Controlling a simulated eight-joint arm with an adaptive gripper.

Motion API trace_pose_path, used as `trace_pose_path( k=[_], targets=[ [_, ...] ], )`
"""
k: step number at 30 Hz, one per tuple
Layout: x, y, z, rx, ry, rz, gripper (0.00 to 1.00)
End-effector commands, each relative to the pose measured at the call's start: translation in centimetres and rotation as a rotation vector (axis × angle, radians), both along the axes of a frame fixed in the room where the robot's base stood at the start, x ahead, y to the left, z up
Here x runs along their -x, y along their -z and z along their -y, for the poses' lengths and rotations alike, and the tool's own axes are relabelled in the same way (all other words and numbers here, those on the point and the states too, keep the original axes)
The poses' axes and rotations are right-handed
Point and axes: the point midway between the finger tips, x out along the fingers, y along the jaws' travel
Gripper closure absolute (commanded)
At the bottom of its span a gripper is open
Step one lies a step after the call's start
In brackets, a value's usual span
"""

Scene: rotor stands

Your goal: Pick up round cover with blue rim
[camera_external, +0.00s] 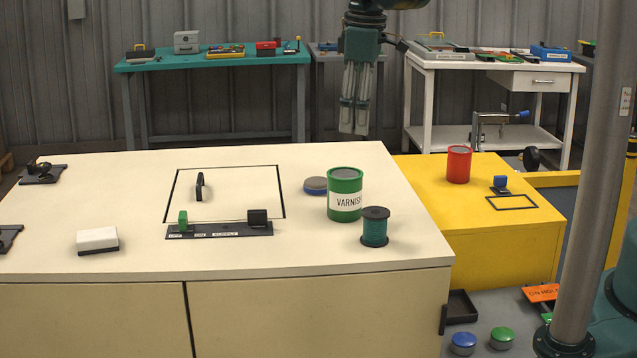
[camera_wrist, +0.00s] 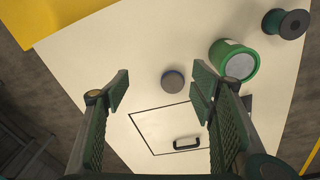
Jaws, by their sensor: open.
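A round cover with a blue rim and grey top (camera_external: 315,186) lies flat on the cream table, just left of the green varnish can (camera_external: 344,202), which partly overlaps it in the external view. In the wrist view the cover (camera_wrist: 173,82) shows between my open fingers, apart from both. My gripper (camera_external: 354,130) is open and empty, pointing down, high above the far part of the table. It also shows in the wrist view (camera_wrist: 162,90). A similar blue-rimmed round piece (camera_external: 463,342) lies on the floor beside a green-rimmed one (camera_external: 502,337).
A teal spool (camera_external: 375,228) stands in front of the can. A black-outlined square with a black handle (camera_external: 199,187) and a labelled rack (camera_external: 220,231) lie left of the cover. A white block (camera_external: 97,240) sits farther left. A yellow bench (camera_external: 490,235) with a red can is at right.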

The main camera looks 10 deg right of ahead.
Motion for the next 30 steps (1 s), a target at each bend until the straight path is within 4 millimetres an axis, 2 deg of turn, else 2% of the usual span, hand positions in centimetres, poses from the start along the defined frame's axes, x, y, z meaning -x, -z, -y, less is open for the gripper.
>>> trace_pose_path(
  k=[1,6,13,18,30],
  targets=[
    [-0.2,0.7,-1.2,0.006,-0.023,-0.009,0.44],
    [-0.4,3.1,-4.4,0.027,-0.103,-0.036,0.44],
    [-0.3,5.7,-7.5,0.047,-0.182,-0.064,0.44],
    [-0.3,6.5,-8.4,0.053,-0.206,-0.072,0.44],
    [-0.3,6.7,-8.5,0.054,-0.209,-0.074,0.44]
  ],
)
